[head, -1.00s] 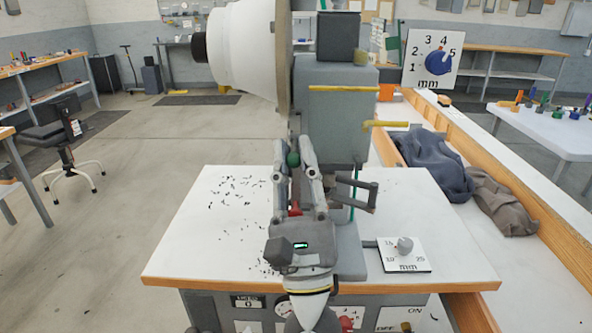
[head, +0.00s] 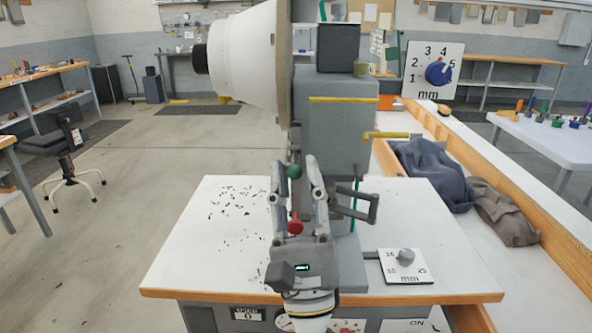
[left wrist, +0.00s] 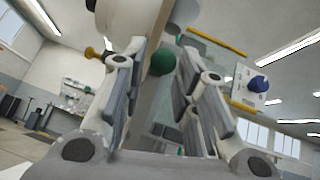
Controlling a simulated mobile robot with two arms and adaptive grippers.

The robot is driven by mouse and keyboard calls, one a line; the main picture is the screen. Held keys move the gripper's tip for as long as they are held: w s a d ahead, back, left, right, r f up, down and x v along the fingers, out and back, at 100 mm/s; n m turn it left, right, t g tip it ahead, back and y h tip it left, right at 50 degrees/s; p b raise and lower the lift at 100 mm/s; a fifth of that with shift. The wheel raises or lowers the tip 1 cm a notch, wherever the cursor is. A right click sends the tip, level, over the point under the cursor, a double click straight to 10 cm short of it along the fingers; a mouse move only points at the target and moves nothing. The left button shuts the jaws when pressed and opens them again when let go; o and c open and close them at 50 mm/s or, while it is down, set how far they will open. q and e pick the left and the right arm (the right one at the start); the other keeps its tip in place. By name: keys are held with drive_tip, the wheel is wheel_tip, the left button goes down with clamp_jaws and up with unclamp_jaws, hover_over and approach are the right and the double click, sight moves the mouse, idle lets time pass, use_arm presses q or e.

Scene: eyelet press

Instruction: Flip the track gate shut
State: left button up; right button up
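The eyelet press (head: 335,120) stands on the white-topped bench. A green ball knob (head: 294,171) sits at the front of the press, and a red knob (head: 296,228) shows below it. I cannot tell for sure which part is the track gate. My left gripper (head: 293,164) points up at the press front. Its fingers are apart, one on each side of the green knob, with a gap visible. In the left wrist view the green knob (left wrist: 163,61) lies between the open fingers, beside a pale upright strip. My right gripper is not in view.
A white bowl (head: 240,55) overhangs at upper left. A dark bracket handle (head: 370,205) juts right of the gripper. A small dial plate (head: 406,266) is at right front, and a larger dial (head: 437,72) behind. Dark specks litter the clear left benchtop.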

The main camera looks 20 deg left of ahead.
use_arm(q)
drive_tip(key=v, duration=1)
drive_tip(key=shift+s+f, duration=0.2)
drive_tip(key=shift+f, duration=0.1)
